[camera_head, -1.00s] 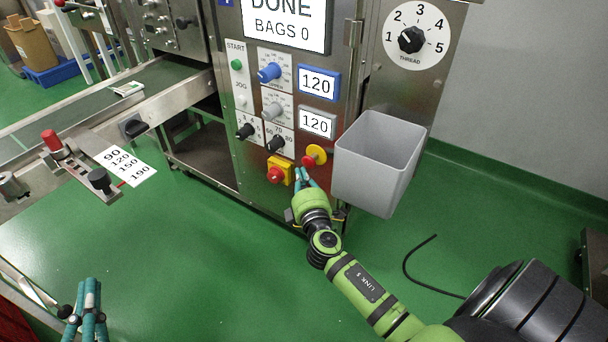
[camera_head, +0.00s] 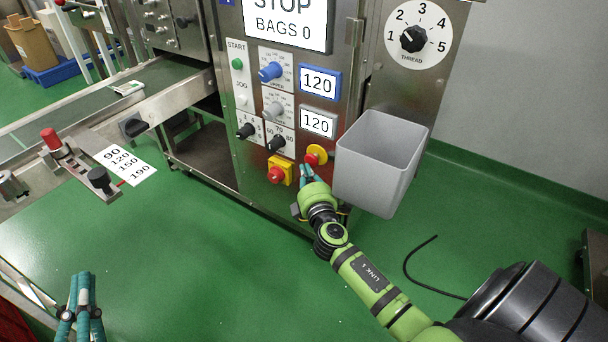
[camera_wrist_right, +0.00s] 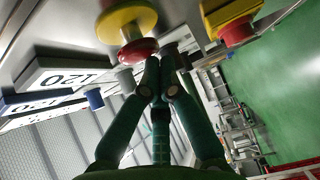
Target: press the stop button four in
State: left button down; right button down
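The stop button is a red knob (camera_head: 311,160) on a yellow collar (camera_head: 318,152) at the lower right of the machine's control panel. The knob (camera_wrist_right: 138,51) and collar (camera_wrist_right: 126,20) also show in the right wrist view. My right gripper (camera_head: 306,171) is shut and empty, with its fingertips at the red knob. In the wrist view the fingertips (camera_wrist_right: 157,75) meet just beside the knob's rim and seem to touch it; exact contact is unclear. My left gripper (camera_head: 83,277) appears shut and empty at the lower left, far from the panel. The screen (camera_head: 287,22) reads STOP, BAGS 0.
A red button on a yellow box (camera_head: 279,173) is just left of my right gripper. A grey bin (camera_head: 372,160) hangs close on its right. A green START button (camera_head: 237,64) and dials are above. Open green floor (camera_head: 200,260) lies in front.

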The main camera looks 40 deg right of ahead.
jog(key=shift+d+r+h, duration=0.3)
jog(key=shift+d+r, duration=0.25)
jog(key=shift+r, duration=0.05)
jog(key=f+v, duration=0.1)
jog(key=v, duration=0.7)
jog(key=shift+a, duration=0.35)
jog(key=shift+a, duration=0.1)
